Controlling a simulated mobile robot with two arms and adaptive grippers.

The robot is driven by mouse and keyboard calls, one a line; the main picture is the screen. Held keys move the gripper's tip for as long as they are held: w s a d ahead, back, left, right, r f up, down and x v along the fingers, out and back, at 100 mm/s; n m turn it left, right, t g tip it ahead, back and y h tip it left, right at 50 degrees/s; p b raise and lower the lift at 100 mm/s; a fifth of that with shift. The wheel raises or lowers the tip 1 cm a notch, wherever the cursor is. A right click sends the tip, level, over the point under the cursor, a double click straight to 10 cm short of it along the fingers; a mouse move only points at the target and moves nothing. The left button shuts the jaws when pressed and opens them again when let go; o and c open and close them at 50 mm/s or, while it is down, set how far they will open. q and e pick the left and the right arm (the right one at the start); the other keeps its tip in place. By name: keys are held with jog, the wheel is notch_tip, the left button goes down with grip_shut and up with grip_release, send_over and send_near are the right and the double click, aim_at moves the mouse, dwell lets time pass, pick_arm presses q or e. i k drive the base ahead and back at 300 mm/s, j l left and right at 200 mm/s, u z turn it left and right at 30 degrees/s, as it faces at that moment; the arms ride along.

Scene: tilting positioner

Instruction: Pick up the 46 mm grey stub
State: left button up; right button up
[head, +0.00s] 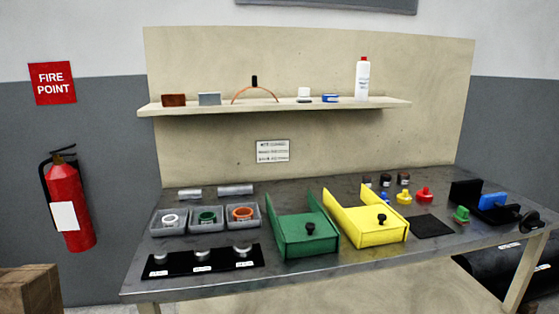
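Three short grey stubs stand in a row on a black board (222,261) at the front left of the bench. They are a left stub (160,257), a middle stub (202,254) and a right stub (243,248). Each has a small white label in front of it. The print is too small to read, so I cannot tell which one is the 46 mm stub. Two grey cylinders, one shorter (190,193) and one longer (236,190), lie at the back left of the bench. Neither of my grippers is in view.
Grey bins (173,230) holding white, green and orange rings stand behind the board. A green tray (305,238) and a yellow tray (373,232) stand to its right. Further right are coloured knobs, a black mat (431,226) and a black fixture with a blue block (492,201).

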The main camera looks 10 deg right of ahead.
aim_at(366, 180)
jog(key=i+l, duration=0.1)
jog(key=l, duration=0.45)
jog(key=i+l, duration=0.1)
jog(key=l, duration=0.45)
jog(key=i+l, duration=0.1)
jog(key=l, duration=0.5)
jog(key=i+l, duration=0.1)
jog(key=l, duration=0.45)
jog(key=i+l, duration=0.15)
jog(key=l, duration=0.4)
jog(key=i+l, duration=0.1)
jog(key=l, duration=0.45)
jog(key=i+l, duration=0.1)
jog(key=l, duration=0.45)
